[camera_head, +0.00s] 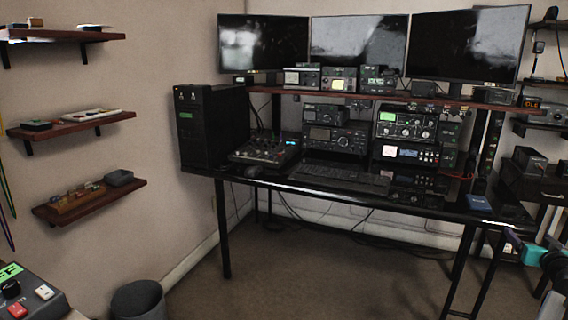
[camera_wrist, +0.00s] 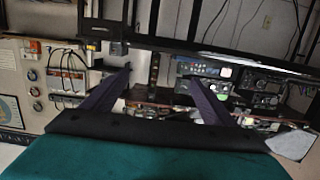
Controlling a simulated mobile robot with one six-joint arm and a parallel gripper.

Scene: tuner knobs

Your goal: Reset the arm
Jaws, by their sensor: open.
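My gripper (camera_wrist: 162,76) shows in the wrist view with its two dark fingers spread apart and nothing between them. The fingers rise from a black bar above a teal body. Beyond them, out of reach of the fingertips, is dark radio equipment (camera_wrist: 210,70) with small lit displays. In the head view, part of my arm with teal pieces shows at the lower right edge; the fingers cannot be made out there. The knobs on the radio gear (camera_head: 405,125) on the desk are too small to tell their settings.
A black desk (camera_head: 330,190) carries radios, a mixer (camera_head: 265,151), a keyboard (camera_head: 340,178) and a computer tower (camera_head: 212,125). Three monitors (camera_head: 358,45) stand on the desk's upper shelf. Wall shelves (camera_head: 70,121) are at left, a bin (camera_head: 138,301) below. The floor before the desk is clear.

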